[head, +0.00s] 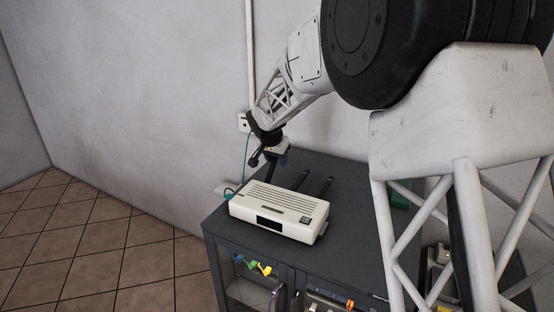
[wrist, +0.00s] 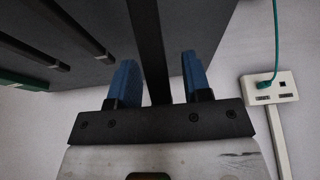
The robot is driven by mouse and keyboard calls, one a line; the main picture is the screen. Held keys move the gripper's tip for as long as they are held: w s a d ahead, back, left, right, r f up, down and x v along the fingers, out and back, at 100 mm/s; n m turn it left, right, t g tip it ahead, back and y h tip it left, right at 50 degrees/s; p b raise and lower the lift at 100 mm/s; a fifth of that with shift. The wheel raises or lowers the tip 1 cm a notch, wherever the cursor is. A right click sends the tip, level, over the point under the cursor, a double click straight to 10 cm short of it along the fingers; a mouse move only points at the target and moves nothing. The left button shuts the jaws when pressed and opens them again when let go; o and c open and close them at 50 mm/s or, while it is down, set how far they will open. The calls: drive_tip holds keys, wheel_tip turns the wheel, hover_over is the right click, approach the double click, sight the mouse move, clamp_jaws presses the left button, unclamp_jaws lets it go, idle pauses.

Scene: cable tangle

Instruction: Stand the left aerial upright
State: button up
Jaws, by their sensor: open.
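A white router box (head: 279,207) sits on top of a dark cabinet. Its left aerial (head: 271,174) is a dark flat bar that looks steeply raised in the head view; its exact tilt is hard to tell. My gripper (head: 276,160) is at its upper part. In the wrist view the left aerial (wrist: 147,40) runs between the two blue fingers of my gripper (wrist: 160,80). The fingers are open, with a clear gap on the right side. The middle aerial (head: 304,180) and right aerial (head: 325,187) lean low behind the box.
The dark cabinet top (head: 350,190) has bare room right of the box. A wall socket (wrist: 270,88) with a green cable (wrist: 275,40) is close to my gripper's right in the wrist view. A green object (head: 401,195) stands at the cabinet's far right.

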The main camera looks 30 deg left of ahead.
sight(269, 174)
drive_tip(key=shift+w+f, duration=0.1)
drive_tip(key=shift+f, duration=0.1)
drive_tip(key=shift+c, duration=0.4)
clamp_jaws()
drive_tip(key=shift+r, duration=0.1)
drive_tip(key=shift+s+r+t, duration=0.55)
drive_tip(key=shift+s+t, duration=0.05)
drive_tip(key=shift+t, duration=0.3)
drive_tip(key=shift+s+r+t, duration=0.5)
drive_tip(key=shift+s+t, duration=0.1)
drive_tip(key=shift+t, duration=0.3)
drive_tip(key=shift+s+r+t, duration=0.4)
drive_tip(key=shift+s+t, duration=0.4)
drive_tip(key=shift+t, duration=0.2)
drive_tip(key=shift+s+r+t, duration=0.35)
drive_tip(key=shift+s+t, duration=0.45)
drive_tip(key=shift+t, duration=0.2)
drive_tip(key=shift+o, duration=0.4)
unclamp_jaws()
